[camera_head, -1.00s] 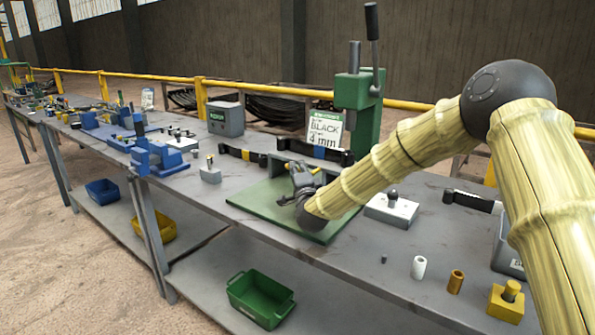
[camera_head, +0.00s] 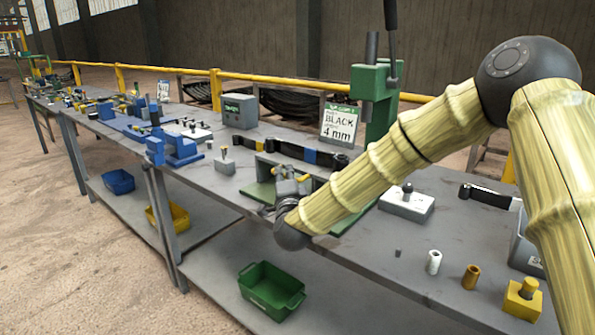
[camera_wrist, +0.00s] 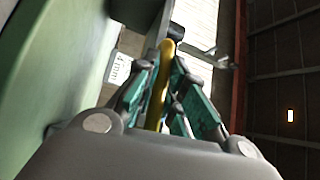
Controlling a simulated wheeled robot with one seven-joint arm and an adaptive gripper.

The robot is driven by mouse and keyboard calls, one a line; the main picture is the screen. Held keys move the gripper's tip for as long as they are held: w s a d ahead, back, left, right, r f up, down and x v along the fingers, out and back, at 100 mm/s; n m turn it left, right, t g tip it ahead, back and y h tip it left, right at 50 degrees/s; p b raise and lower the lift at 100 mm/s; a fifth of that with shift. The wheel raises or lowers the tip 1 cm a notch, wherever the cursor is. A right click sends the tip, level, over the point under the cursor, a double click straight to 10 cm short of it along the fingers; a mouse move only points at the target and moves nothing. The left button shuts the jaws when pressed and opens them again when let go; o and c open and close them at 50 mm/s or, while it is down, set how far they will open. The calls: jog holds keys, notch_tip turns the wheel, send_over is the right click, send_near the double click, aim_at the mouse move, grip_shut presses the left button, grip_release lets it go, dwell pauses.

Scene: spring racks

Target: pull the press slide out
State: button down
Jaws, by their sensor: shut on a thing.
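The green press (camera_head: 377,100) stands at the back of its green base plate (camera_head: 259,192) on the bench. A grey block (camera_head: 266,166), which looks like the press slide, sits over the plate in front of the press. My gripper (camera_head: 290,182) is at the front of this block, near the bench's front edge. In the wrist view, my gripper's fingers (camera_wrist: 170,100) are shut around a yellow bar (camera_wrist: 160,85), seemingly the slide's handle. My forearm hides much of the plate and the block's right side.
A black bar with a blue band (camera_head: 311,156) lies behind the block. A grey block with a knob (camera_head: 407,203) is to the right. A green bin (camera_head: 271,290) is on the lower shelf.

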jog(key=s+a, duration=0.2)
jog(key=s, duration=0.1)
jog(key=shift+s+a+f, duration=0.15)
jog(key=shift+s+a, duration=0.1)
jog(key=shift+a, duration=0.1)
jog(key=c, duration=1.5)
grip_release()
jog(key=shift+s, duration=0.15)
jog(key=v, duration=1.1)
jog(key=shift+s, duration=0.4)
